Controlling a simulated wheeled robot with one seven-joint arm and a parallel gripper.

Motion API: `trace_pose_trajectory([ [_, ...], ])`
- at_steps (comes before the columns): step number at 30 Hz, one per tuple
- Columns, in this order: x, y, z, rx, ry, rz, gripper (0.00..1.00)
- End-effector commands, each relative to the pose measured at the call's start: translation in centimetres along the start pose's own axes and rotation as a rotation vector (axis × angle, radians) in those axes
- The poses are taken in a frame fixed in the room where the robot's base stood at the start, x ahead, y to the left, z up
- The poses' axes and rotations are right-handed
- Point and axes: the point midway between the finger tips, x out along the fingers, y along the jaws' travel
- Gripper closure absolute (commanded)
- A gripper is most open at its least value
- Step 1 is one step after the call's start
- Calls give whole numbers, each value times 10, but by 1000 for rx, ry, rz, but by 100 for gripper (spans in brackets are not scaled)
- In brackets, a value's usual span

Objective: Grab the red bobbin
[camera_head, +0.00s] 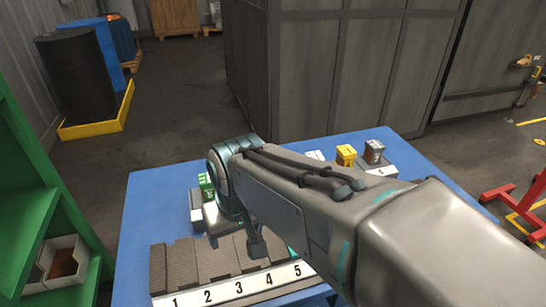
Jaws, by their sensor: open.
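I see no red bobbin; my arm covers the middle of the blue table (140,215) and may hide it. A green block-like piece (206,181) stands at the table's left side, just left of my wrist. A yellow piece (346,153) and a grey piece (374,150) stand on a light stand at the back right. Part of a white piece (315,155) shows behind my arm. My gripper (257,246) hangs below the wrist, above the back of the numbered rack, partly hidden by the arm. It is open, with nothing seen in it.
A grey ribbed rack (180,268) with a white strip numbered 1 to 5 lies at the table's front. A green shelf (35,190) with bins stands at the left. A large grey cabinet (330,70) stands behind the table. Red metal legs (505,190) are at the right.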

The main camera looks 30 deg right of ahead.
Motion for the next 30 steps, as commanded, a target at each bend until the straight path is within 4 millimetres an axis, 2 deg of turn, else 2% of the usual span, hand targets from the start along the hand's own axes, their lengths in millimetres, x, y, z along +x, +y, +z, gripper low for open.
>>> trace_pose_trajectory([
  [8,-13,36,-77,440,-60,63,27],
  [14,-13,77,-131,795,-98,112,27],
  [18,-8,112,-164,1044,-122,145,27],
  [24,5,167,-200,1388,-153,188,27],
  [30,16,210,-218,1631,-172,219,27],
])
